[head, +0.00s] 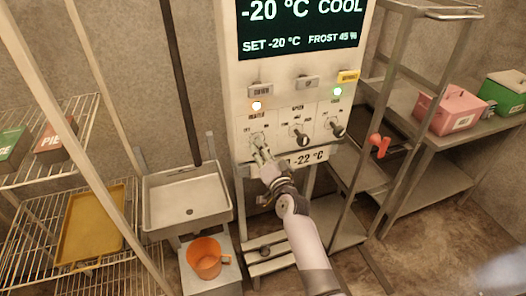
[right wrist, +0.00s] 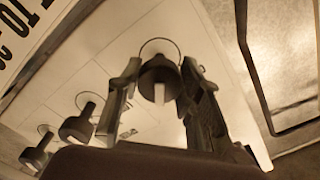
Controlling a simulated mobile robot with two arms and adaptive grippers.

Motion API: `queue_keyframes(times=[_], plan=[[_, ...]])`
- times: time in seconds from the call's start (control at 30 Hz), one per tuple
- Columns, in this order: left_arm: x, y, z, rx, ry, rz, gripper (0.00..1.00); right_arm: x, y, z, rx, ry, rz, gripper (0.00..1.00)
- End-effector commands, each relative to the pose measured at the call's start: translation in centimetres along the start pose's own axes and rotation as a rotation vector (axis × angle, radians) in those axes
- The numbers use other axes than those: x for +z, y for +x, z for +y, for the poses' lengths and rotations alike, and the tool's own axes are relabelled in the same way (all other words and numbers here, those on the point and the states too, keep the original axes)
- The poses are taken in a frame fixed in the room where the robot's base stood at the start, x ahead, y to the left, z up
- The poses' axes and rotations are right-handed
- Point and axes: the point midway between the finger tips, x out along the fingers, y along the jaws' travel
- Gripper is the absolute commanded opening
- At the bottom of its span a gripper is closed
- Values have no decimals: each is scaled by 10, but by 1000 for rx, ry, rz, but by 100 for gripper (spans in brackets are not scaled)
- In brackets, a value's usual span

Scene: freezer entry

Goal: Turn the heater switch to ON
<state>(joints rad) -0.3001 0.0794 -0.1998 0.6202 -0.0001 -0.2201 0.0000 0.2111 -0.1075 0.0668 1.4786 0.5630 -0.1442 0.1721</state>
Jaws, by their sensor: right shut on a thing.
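A white control panel (head: 285,110) with a dark display stands in the middle of the head view. It carries a row of three rotary switches. A pale mark shows on the knob. The labels are too small to read, so I cannot tell its setting. My left gripper is not in view.
The middle switch (head: 299,134) and right switch (head: 335,126) sit close by on the panel. A red handle (head: 380,143) is to the right. A grey sink (head: 188,198) and an orange bucket (head: 204,258) are left.

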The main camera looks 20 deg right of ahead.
Motion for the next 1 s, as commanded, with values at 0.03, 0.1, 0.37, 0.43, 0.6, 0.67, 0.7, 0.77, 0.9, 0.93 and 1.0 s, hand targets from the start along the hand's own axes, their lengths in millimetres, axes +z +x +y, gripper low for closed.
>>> queue_keyframes(times=[0.03, 0.1, 0.37, 0.43, 0.6, 0.67, 0.7, 0.77, 0.9, 0.93, 1.0], plan=[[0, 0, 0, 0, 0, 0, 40, 0, 0, 0, -1, 4, 1, 6], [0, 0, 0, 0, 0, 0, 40, 0, 0, 0, -1, 4, 1, 6], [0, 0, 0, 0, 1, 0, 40, 0, 0, 0, -1, 3, 1, 45], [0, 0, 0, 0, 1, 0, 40, 0, 0, 0, -1, 2, 1, 49], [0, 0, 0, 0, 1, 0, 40, 0, 0, 0, 0, 1, 0, 54], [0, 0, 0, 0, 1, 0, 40, 0, 0, 0, 0, 1, 0, 54], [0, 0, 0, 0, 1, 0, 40, 0, 0, 0, 0, 1, 0, 54], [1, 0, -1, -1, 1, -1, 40, 0, 0, 0, 0, 1, 0, 54], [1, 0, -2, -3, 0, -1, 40, 0, -7, 0, 0, 1, 0, 54], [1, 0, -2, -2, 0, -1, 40, 1, -10, 0, 0, 1, 0, 54], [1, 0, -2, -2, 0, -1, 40, 1, -21, 1, 1, 2, -1, 54]])
